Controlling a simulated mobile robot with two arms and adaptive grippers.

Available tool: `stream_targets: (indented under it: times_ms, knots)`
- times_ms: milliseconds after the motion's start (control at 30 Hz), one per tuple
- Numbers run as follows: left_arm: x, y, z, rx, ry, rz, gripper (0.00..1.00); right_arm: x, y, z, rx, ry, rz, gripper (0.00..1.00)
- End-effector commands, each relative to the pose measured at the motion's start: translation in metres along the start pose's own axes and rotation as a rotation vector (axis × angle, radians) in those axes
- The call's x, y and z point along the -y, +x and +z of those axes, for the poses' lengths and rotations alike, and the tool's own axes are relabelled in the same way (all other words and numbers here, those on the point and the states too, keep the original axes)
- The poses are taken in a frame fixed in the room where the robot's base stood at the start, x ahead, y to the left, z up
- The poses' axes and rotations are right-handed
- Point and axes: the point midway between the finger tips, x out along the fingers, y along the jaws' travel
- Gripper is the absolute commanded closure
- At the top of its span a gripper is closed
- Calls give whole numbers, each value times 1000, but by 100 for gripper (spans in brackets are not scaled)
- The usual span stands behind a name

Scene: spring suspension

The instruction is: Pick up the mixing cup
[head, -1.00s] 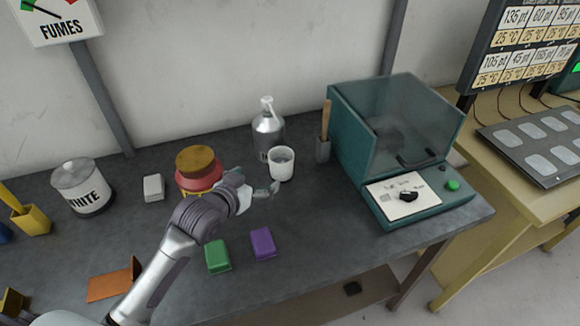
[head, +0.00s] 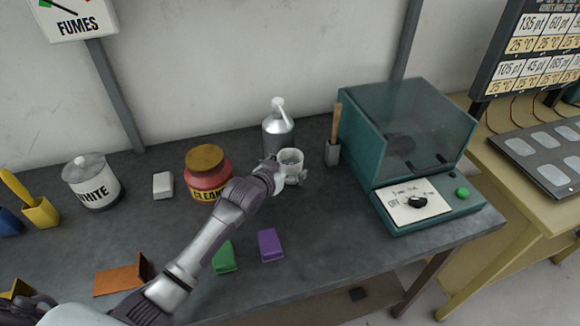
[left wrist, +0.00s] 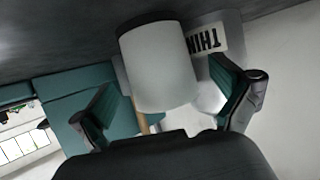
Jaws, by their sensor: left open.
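The white mixing cup (head: 291,161) stands upright on the dark bench, just in front of the silver bottle. In the left wrist view the cup (left wrist: 157,68) fills the upper middle, between and beyond the two fingers. My left gripper (head: 284,178) is at the cup in the head view, with its fingers partly hidden by the wrist. In the left wrist view the left gripper (left wrist: 170,108) is open, with one finger on each side of the cup and visible gaps to it.
The silver bottle (head: 277,135) stands close behind the cup. A grey holder (head: 332,153) and a teal machine (head: 400,150) are to the right. A red jar (head: 207,176), a purple block (head: 270,244) and a green block (head: 224,258) are near my arm.

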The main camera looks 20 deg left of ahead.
Motion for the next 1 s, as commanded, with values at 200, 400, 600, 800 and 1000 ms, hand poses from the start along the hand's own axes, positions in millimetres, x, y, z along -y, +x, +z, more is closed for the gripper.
stream_targets:
  times_ms: [200, 400, 600, 800, 1000]
  knots:
    - [0, 24, -1, 0, -1, 0, 0, -2, -4, 1, 2, -1, 2, 100]
    - [0, 26, 0, 0, -1, 0, 0, -5, -4, 3, 5, -3, 6, 100]
    - [0, 26, 0, 0, -1, 0, 22, -6, -4, 5, 9, -3, 7, 100]
    - [0, 26, 0, 0, -1, 0, 55, -6, -4, 6, 10, -2, 7, 100]
    - [0, 26, -1, -2, -1, 0, 74, -6, -4, 6, 10, -1, 7, 100]
